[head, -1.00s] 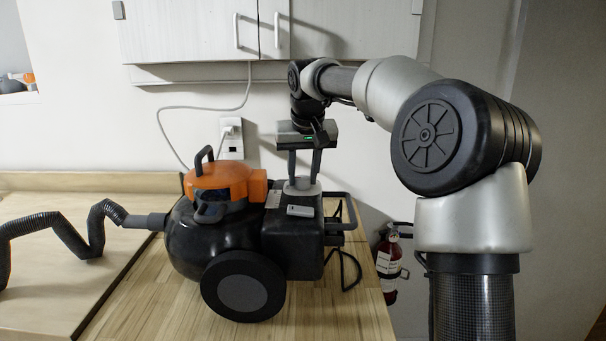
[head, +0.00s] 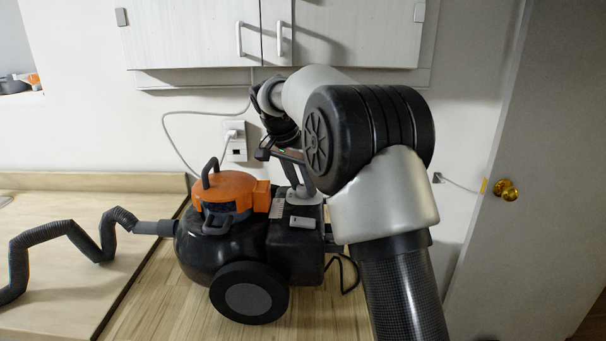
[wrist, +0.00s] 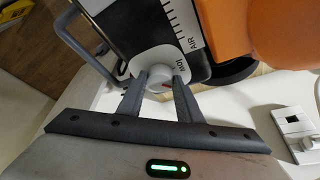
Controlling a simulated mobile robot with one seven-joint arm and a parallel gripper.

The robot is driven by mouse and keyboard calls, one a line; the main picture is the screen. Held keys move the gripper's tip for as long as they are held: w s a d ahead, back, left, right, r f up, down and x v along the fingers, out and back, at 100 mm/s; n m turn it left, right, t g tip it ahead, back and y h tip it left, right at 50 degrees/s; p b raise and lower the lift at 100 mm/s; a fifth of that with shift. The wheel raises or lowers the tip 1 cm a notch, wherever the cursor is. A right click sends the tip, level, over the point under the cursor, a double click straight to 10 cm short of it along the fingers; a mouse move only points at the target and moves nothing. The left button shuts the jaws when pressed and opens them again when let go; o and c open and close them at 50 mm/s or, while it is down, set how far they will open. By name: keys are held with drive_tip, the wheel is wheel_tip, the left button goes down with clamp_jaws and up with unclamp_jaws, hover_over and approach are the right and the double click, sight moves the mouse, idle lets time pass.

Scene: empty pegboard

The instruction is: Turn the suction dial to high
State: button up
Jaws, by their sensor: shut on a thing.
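The black and orange vacuum cleaner (head: 240,245) stands on the wooden counter. Its suction dial is a light grey knob on the top of the black rear body, and in the wrist view the dial (wrist: 158,78) sits between my fingertips. My gripper (head: 300,190) reaches down from above, tilted, and is shut on the dial. In the wrist view my gripper (wrist: 160,84) has a finger on each side of it. The dial's pointer and exact setting are not clear.
A grey hose (head: 75,235) runs left from the vacuum over the counter. A wall outlet (head: 236,142) with a plugged white cable is behind. Cabinets (head: 270,35) hang above. A door with a brass knob (head: 507,190) is at the right.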

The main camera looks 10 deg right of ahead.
drive_tip(key=m+p, duration=0.1)
drive_tip(key=p, duration=0.1)
drive_tip(key=m+g+p, duration=0.1)
drive_tip(key=m+p, duration=0.1)
drive_tip(key=m+h+p, duration=0.1)
drive_tip(key=m+p, duration=0.1)
drive_tip(key=shift+w+a+r+g, duration=0.15)
drive_tip(key=shift+w+r+g, duration=0.15)
drive_tip(key=shift+g, duration=0.1)
drive_tip(key=m+g+p, duration=0.1)
drive_tip(key=m+p, duration=0.2)
drive_tip(key=shift+f, duration=0.15)
drive_tip(key=shift+f+m+p, duration=0.1)
drive_tip(key=shift+m+p, duration=0.2)
drive_tip(key=o, duration=1)
drive_tip(key=shift+o, duration=0.2)
drive_tip(key=p+v, duration=0.1)
drive_tip(key=v, duration=1.1)
drive_tip(key=shift+w+p, duration=0.15)
drive_tip(key=shift+p, duration=0.25)
